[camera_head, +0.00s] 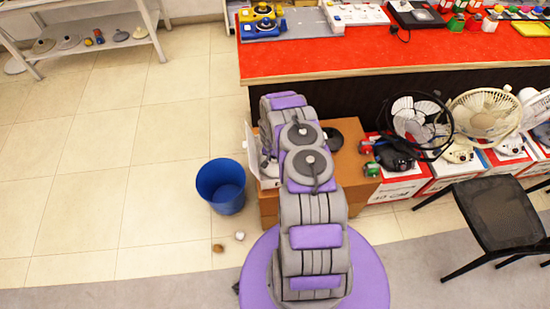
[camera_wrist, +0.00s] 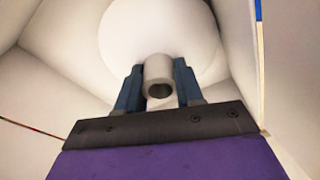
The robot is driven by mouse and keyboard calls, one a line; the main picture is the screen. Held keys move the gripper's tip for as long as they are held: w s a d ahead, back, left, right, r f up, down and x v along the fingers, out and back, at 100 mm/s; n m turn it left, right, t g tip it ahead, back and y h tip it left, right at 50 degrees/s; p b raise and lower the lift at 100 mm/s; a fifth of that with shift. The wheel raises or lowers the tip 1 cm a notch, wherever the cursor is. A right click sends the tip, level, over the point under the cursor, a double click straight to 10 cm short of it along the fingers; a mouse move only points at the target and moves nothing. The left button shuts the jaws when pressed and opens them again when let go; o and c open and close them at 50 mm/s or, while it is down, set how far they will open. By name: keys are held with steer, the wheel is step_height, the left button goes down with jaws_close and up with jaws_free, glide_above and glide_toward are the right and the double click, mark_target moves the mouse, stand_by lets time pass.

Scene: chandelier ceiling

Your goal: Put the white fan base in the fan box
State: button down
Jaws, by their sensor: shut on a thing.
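The white fan base (camera_wrist: 150,25) shows in the wrist view as a round disc with a short hollow stem. My gripper (camera_wrist: 158,80) is shut on the stem, with a dark blue finger on each side. Pale walls of an open box (camera_wrist: 60,50), apparently the fan box, surround the base. I cannot tell whether the base touches the box's bottom. In the head view, an open white box (camera_head: 254,152) shows at the left of my arm, which covers much of it. My gripper and the base are hidden there.
A brown carton (camera_head: 350,162) stands under and right of my arm. A blue bin (camera_head: 221,187) is to the left, with two small objects on the floor near it. Fans on boxes and a black chair (camera_head: 500,212) stand right. A red-topped counter (camera_head: 330,55) lies behind.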

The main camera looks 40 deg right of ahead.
steer(key=shift+d, duration=0.1)
steer(key=c, duration=0.7)
jaws_free()
steer(key=shift+s+d+f, duration=0.1)
steer(key=shift+d+f, duration=0.1)
steer(key=shift+d, duration=0.1)
steer(key=shift+a, duration=0.2)
steer(key=shift+r, duration=0.15)
